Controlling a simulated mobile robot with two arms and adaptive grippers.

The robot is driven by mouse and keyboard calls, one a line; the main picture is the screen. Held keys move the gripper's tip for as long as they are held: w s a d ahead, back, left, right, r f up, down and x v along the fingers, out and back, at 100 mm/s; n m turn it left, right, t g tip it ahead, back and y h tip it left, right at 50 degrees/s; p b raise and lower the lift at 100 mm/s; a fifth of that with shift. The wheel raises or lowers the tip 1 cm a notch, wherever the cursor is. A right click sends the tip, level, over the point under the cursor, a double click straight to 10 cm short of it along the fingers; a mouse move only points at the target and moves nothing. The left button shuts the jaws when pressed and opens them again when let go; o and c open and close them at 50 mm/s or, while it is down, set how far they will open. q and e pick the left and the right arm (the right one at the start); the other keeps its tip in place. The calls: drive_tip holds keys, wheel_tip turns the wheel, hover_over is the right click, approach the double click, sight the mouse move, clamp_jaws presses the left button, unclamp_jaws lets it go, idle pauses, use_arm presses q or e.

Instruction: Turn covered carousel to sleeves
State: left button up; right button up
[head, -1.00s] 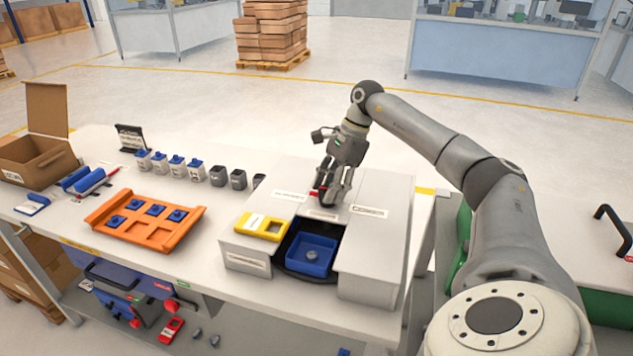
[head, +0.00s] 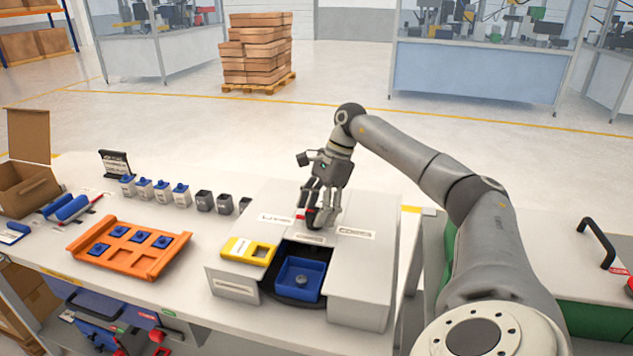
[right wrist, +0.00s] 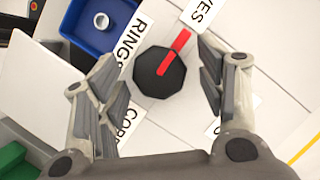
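The covered carousel (head: 366,272) is a light grey housing with a front opening, where a blue bin (head: 301,279) with a small grey part shows. A black knob (right wrist: 158,82) with a red pointer is on its top. In the right wrist view the pointer aims toward a label (right wrist: 203,14) whose visible letters read "VES". The "RINGS" label (right wrist: 130,47) lies on the bin side, and a partly hidden "COR" label (right wrist: 131,122) lies lower left. My right gripper (right wrist: 160,68) is open, its fingers on either side of the knob with visible gaps. My left gripper is out of view.
A yellow frame (head: 248,250) lies on the housing's left part. Left of it are an orange tray (head: 128,250) with blue pieces, several small cups, and an open cardboard box (head: 28,185). A green-sided table with a black handle (head: 597,240) stands right.

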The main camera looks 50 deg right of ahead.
drive_tip(key=v, duration=1.2)
drive_tip(key=shift+a, duration=0.1)
idle(0.5)
